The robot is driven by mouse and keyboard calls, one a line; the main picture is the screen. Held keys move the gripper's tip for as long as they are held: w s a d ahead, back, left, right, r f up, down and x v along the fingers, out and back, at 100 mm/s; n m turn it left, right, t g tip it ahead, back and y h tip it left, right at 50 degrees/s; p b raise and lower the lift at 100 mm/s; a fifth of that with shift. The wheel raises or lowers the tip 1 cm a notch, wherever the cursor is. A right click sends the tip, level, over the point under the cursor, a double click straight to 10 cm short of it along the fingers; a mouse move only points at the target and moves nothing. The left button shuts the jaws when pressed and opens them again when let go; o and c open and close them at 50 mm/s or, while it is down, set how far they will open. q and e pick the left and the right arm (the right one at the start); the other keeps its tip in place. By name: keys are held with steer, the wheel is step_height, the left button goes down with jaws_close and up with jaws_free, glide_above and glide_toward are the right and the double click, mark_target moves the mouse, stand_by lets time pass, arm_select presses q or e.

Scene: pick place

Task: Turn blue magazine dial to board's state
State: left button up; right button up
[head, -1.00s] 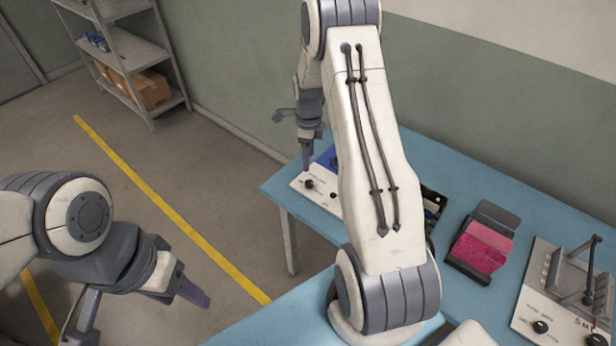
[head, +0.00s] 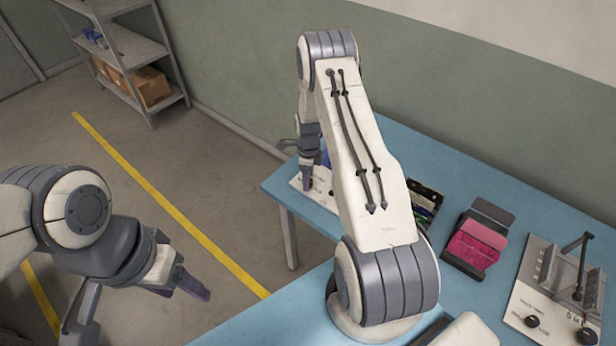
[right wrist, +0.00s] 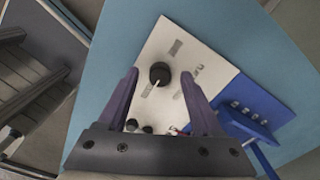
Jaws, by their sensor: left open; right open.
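The white panel (right wrist: 205,50) with a blue part (right wrist: 262,105) lies on the table, and its bare edge shows in the head view (head: 322,190). In the right wrist view a round black dial (right wrist: 160,73) with a pale pointer line sits on the panel between the tips of my open right gripper. I cannot tell whether the fingers touch it. In the head view my right gripper (head: 306,185) is low over the panel and hides part of it. Smaller black knobs (right wrist: 132,125) sit nearer the gripper's palm. My left gripper (head: 195,287) is open and empty over the floor.
A dark case with pink contents (head: 474,247) and an open dark box of small parts (head: 424,203) stand on the blue table (head: 440,160). A white fixture with knobs (head: 550,300) is at the right. A shelf (head: 125,50) stands back left.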

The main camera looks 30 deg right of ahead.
jaws_close()
